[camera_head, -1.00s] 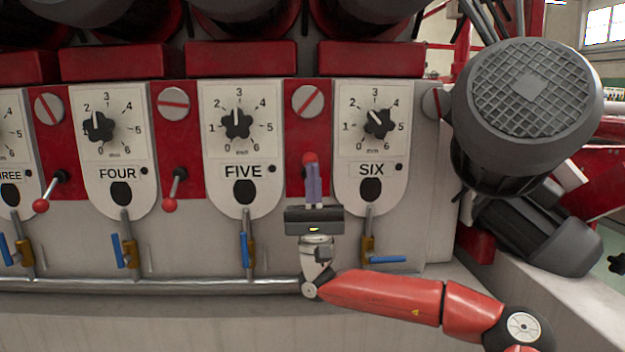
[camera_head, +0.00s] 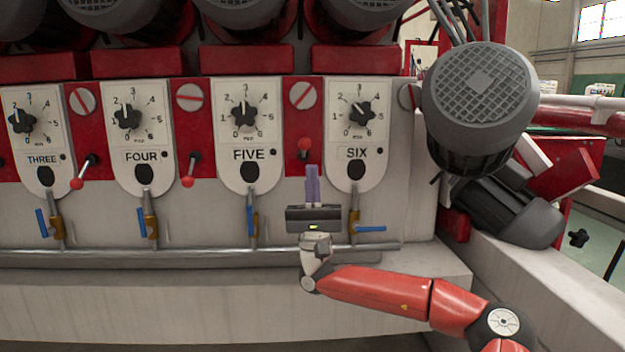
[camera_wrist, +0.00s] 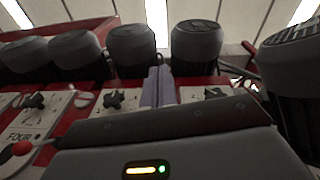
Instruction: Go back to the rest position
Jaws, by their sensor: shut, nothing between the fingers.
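My gripper (camera_head: 312,184) stands upright in the head view, in front of the panel between the FIVE plate (camera_head: 247,135) and the SIX plate (camera_head: 356,135). Its two purple fingers are together, with nothing between them. A red-knobbed lever (camera_head: 305,145) shows just above the fingertips, with a small gap between them in the picture. In the wrist view the shut fingers (camera_wrist: 157,85) point up toward the dark motors.
Blue-handled valves (camera_head: 370,228) and a horizontal pipe (camera_head: 150,256) run below the plates. A large grey motor (camera_head: 480,100) juts out at the right. A pale ledge (camera_head: 150,300) lies below, with open floor at far right.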

